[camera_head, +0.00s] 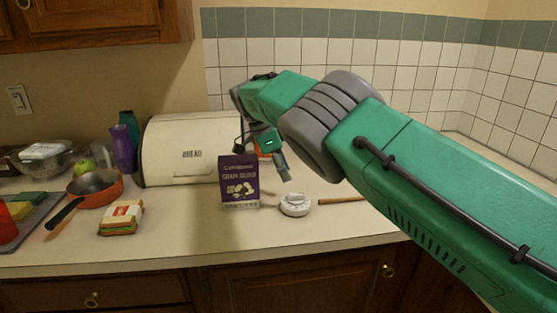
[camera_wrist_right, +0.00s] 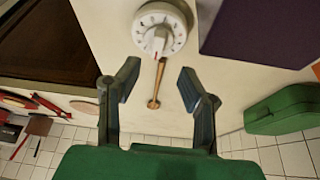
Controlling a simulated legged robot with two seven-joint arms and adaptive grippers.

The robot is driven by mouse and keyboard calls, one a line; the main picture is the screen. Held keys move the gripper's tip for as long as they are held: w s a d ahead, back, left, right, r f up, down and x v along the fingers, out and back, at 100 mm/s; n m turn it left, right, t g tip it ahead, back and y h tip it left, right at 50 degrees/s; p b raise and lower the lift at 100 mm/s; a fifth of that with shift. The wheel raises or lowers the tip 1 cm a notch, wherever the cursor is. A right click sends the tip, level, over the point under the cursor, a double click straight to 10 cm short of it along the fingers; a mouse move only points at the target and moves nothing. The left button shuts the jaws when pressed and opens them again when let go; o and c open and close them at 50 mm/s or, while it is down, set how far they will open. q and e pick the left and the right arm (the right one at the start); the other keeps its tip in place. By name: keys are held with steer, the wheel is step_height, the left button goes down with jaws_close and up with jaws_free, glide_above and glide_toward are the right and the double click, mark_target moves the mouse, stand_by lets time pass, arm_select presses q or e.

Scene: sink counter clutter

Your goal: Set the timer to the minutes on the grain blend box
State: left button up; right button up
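The purple grain blend box (camera_head: 239,184) stands upright on the counter; its small lower print is too small to read. It shows as a dark purple face in the right wrist view (camera_wrist_right: 262,30). The white round timer (camera_head: 296,206) sits just right of the box. In the right wrist view the timer (camera_wrist_right: 174,24) shows its dial with a red mark, beyond my fingertips. My right gripper (camera_head: 282,170) is above the counter, near the box and timer. Its two fingers (camera_wrist_right: 159,85) are apart with nothing held. My left gripper is out of view.
A wooden utensil (camera_head: 343,199) lies right of the timer. A cream bread box (camera_head: 190,165) stands behind the grain box. A sandwich (camera_head: 121,218), an orange pan (camera_head: 97,194) and a purple bottle (camera_head: 122,149) are at left. The front counter is clear near the timer.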

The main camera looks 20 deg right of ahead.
steer(key=shift+v, duration=2.3)
steer(key=shift+w, duration=0.2)
